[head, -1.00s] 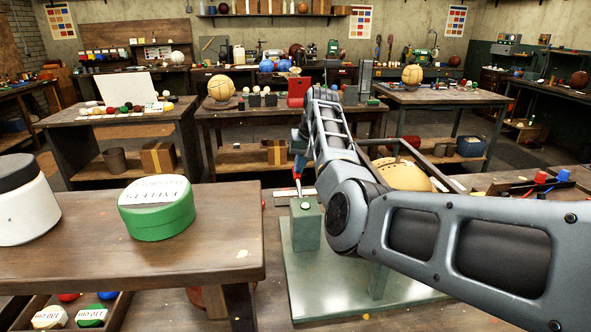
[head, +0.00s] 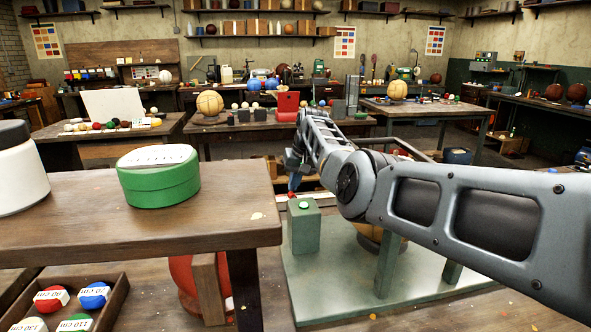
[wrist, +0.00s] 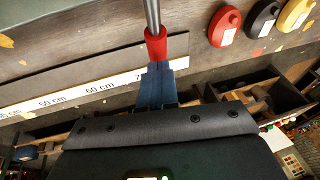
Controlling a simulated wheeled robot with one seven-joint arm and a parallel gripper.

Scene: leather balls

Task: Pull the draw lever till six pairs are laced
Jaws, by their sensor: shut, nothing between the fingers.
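The draw lever shows in the wrist view as a metal rod with a red grip (wrist: 156,43). A tan ball (head: 378,240) sits on the green base plate (head: 335,290), mostly hidden by my arm. Its lacing cannot be seen.
A wooden bench with a green tin (head: 160,180) and a white jar (head: 18,175) stands at the near left. A centimetre strip (wrist: 95,88) and red, black and yellow discs (wrist: 224,26) lie near my gripper. Tables with balls stand behind.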

